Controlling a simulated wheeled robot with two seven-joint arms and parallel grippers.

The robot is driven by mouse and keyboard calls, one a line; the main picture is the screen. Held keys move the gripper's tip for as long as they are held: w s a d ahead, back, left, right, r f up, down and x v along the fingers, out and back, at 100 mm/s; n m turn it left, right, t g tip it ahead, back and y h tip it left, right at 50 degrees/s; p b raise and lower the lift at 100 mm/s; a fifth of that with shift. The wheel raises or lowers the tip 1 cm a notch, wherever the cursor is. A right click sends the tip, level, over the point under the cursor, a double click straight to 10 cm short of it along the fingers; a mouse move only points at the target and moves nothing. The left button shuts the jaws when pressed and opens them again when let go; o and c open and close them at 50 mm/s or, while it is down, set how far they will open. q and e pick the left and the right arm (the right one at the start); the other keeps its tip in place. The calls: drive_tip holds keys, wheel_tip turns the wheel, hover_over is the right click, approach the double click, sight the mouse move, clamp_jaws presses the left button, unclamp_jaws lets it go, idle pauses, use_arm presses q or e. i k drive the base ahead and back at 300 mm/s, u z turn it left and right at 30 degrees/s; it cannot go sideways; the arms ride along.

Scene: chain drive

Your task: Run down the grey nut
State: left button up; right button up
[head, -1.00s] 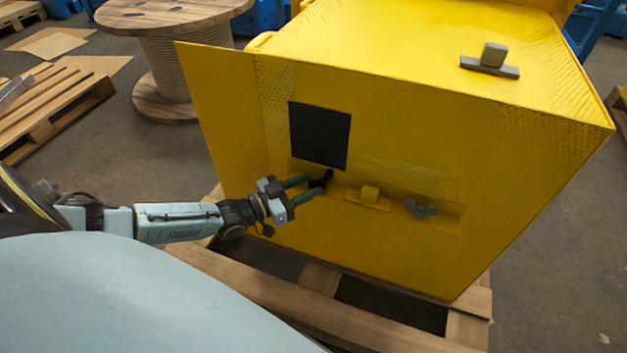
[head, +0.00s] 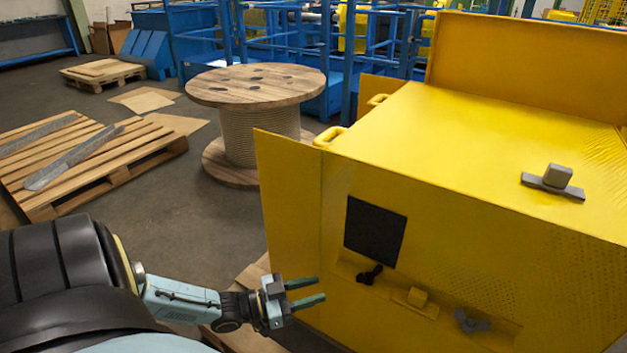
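The grey nut (head: 470,321) is a wing-shaped piece in the recessed strip on the front of the yellow housing (head: 460,235), in the lower right of the head view. A black wing-shaped nut (head: 370,274) sits at the left end of the same strip, with a yellow block (head: 416,297) between the two. My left gripper (head: 322,291) is open and empty, its two fingers apart and pointing right. It is left of the black nut, apart from it, and farther from the grey nut. My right gripper is out of view.
A black square panel (head: 375,232) is above the strip. A grey block on a plate (head: 554,181) lies on the housing top. A yellow side flap (head: 290,195) stands out at the housing's left. A cable reel (head: 255,122) and a wooden pallet (head: 95,165) stand behind.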

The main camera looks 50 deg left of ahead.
sight(468, 324)
drive_tip(key=k, duration=1)
